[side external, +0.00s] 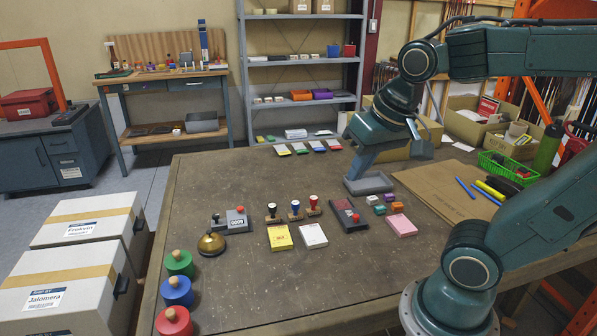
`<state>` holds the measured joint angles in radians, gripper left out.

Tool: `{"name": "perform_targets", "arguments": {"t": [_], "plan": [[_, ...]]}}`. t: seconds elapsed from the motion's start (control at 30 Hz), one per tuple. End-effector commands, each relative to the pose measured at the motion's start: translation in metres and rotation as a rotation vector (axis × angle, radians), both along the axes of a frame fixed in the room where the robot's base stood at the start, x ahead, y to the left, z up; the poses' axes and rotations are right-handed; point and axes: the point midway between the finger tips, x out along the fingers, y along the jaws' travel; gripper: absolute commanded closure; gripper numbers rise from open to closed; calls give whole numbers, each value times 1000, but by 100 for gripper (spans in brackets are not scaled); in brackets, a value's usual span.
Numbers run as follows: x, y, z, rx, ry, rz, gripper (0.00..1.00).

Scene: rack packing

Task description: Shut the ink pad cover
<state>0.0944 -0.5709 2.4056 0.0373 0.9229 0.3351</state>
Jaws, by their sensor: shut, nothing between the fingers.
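A dark pad with a red piece (347,214), small coloured blocks (379,209) and a pink-topped box (401,226) lie in front. Several stamps (295,211) stand to the left. A cardboard sheet (450,192) lies to the right. The front middle of the table is clear.

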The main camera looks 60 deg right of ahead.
Motion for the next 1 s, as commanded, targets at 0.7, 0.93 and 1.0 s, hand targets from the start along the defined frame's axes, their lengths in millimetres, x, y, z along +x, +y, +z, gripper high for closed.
{"name": "perform_targets", "arguments": {"t": [0.7, 0.93, 1.0], "plan": [[74, -117, -50, 245, 198, -1397, 100], [83, -161, -82, 259, 222, -1855, 100], [84, -175, -93, 255, 225, -1996, 100]]}}
